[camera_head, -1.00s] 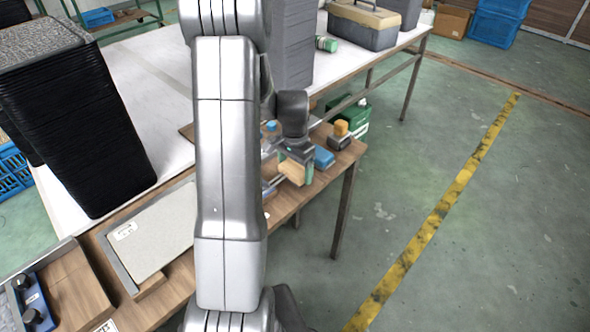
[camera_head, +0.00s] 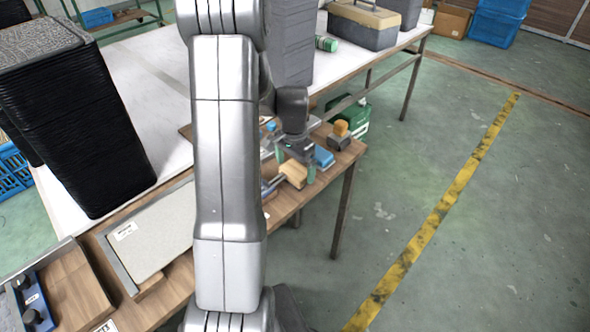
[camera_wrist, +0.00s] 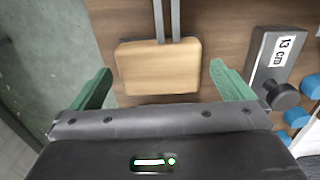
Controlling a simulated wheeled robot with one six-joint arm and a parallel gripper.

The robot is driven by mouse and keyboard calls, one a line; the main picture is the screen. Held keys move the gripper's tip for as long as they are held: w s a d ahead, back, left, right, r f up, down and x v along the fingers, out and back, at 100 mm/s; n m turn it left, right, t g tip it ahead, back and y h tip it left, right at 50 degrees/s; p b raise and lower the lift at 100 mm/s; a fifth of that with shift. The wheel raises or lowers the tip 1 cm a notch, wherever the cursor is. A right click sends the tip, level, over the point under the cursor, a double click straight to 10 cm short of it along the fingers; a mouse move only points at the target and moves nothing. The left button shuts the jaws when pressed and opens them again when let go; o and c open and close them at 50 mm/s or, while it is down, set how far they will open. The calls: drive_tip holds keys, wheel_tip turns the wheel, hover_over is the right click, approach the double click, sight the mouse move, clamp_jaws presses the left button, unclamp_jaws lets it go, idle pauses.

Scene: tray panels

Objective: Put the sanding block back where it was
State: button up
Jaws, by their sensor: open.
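A tan wooden block, which looks like the sanding block (camera_wrist: 158,67), lies on the brown wooden bench top in the wrist view. Two parallel grey metal bars meet its far edge. In the head view the block (camera_head: 293,173) sits near the bench's front edge. My gripper (camera_wrist: 160,82) is open, with green fingers apart on either side of the block's near part and bare space between each finger and the block. In the head view my gripper (camera_head: 296,160) is just above and beside the block, and my arm hides part of the bench.
A blue block (camera_head: 323,157) and an orange-topped item (camera_head: 341,132) stand close to my gripper. Open floor lies beyond the edge.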

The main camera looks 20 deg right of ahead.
sight(294, 169)
wheel_tip(294, 169, up, 10)
idle(0.3)
wheel_tip(294, 169, down, 12)
drive_tip(key=shift+s+r, duration=0.1)
drive_tip(key=shift+r, duration=1.65)
drive_tip(key=shift+f, duration=0.1)
